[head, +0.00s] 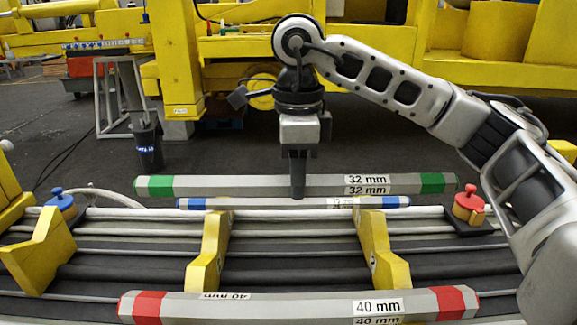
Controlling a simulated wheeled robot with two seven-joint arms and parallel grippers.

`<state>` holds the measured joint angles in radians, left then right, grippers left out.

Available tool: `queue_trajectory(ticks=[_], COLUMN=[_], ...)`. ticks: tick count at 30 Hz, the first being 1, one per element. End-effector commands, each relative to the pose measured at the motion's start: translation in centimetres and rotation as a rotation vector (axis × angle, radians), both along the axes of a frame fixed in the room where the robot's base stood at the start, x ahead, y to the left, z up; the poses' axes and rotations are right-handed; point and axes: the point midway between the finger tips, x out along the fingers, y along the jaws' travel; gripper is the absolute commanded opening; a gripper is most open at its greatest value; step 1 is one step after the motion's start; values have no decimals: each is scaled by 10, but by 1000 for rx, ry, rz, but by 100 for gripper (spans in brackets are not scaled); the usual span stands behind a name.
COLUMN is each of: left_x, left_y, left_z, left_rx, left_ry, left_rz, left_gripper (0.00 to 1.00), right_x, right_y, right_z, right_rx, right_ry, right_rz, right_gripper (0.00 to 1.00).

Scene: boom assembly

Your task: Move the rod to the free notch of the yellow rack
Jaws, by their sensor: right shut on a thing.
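A grey rod with green bands marked 32 mm (240,185) lies level across the view behind the yellow rack. My right gripper (298,180) comes down from above at its middle, shut on it, with a finger in front of the rod. The yellow rack shows as two yellow supports, the left one (208,258) and the right one (384,258). A thinner rod with blue bands (270,203) lies at the far ends of these supports, just in front of the green-banded rod. A rod with red bands marked 40 mm (300,306) lies at the near side. The notches are hard to make out. My left gripper is out of view.
A red knobbed part (468,204) sits at the right and a blue one (60,203) at the left. Another yellow bracket (40,252) stands at the left. Dark floor and large yellow machinery (480,35) lie behind.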

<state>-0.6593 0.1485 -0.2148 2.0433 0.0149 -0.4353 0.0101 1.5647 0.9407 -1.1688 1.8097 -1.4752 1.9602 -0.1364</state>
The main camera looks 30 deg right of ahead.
Motion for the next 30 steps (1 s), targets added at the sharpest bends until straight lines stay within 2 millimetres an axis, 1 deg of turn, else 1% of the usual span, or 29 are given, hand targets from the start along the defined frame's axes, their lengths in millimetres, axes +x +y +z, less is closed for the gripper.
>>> queue_trajectory(ticks=[1,6,12,30], left_x=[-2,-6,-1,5], left_y=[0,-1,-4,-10], left_z=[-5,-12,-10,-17], left_rx=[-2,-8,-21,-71], left_ry=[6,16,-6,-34], left_rz=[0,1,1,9], left_gripper=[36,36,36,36], right_x=[0,0,0,0], right_y=[0,0,0,0], right_z=[-3,-14,-26,-63], right_rx=[1,1,1,2], right_ry=[-4,-4,-4,-5], right_rz=[0,-1,-1,-1], right_gripper=[0,0,0,0])
